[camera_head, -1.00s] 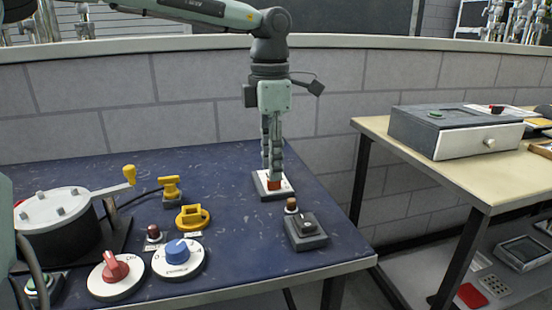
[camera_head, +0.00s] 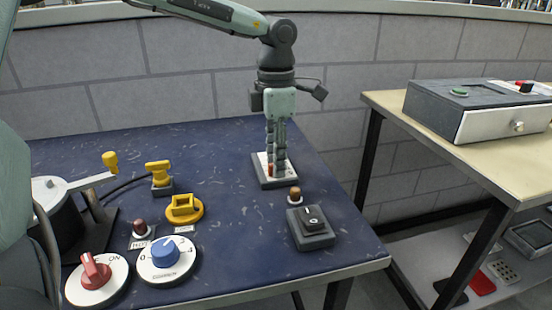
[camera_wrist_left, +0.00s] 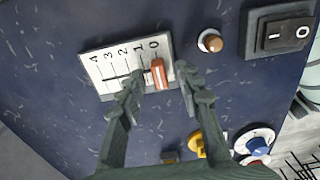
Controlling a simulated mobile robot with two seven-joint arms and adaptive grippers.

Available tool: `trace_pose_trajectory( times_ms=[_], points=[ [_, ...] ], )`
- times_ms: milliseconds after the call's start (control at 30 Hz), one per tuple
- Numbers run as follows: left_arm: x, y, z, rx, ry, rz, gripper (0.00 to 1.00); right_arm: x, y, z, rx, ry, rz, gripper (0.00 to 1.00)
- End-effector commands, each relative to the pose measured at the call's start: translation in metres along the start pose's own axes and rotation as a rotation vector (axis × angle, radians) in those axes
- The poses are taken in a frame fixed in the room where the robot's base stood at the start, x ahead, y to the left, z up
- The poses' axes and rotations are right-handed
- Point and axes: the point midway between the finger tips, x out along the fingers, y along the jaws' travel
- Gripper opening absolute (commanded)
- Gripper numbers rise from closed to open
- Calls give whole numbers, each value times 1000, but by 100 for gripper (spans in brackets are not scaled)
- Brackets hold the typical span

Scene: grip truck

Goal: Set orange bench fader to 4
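The orange bench fader is a white plate (camera_head: 262,168) on a dark base near the back right of the blue bench, with a small orange knob (camera_head: 270,169). In the left wrist view the plate (camera_wrist_left: 97,71) carries the marks 4, 3, 2, 1, 0 from left to right. The orange knob (camera_wrist_left: 158,74) stands at the 0 end. My left gripper (camera_head: 276,172) points down over the plate. In the left wrist view its fingertips (camera_wrist_left: 161,76) lie on both sides of the knob with visible gaps, so it looks open. My right gripper is out of view.
A brown button (camera_head: 294,194) and a black rocker switch (camera_head: 312,222) stand close to the fader. A yellow ring fixture (camera_head: 184,208), blue dial (camera_head: 166,252) and red dial (camera_head: 95,272) sit farther left. A second table (camera_head: 385,100) bears a grey box.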

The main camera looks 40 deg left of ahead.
Motion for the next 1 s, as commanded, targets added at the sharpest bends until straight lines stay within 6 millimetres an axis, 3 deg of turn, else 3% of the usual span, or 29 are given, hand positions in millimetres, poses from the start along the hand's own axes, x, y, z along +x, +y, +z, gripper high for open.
trace_pose_trajectory(
  times_ms=[333, 600, 1000],
  points=[
    [6, 0, 0, -1, 0, 0, 34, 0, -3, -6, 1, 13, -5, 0],
    [6, 0, 0, -1, 0, 1, 1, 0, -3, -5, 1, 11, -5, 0],
    [5, 1, -1, -1, 0, 1, 0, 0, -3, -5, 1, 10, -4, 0]
  ],
)
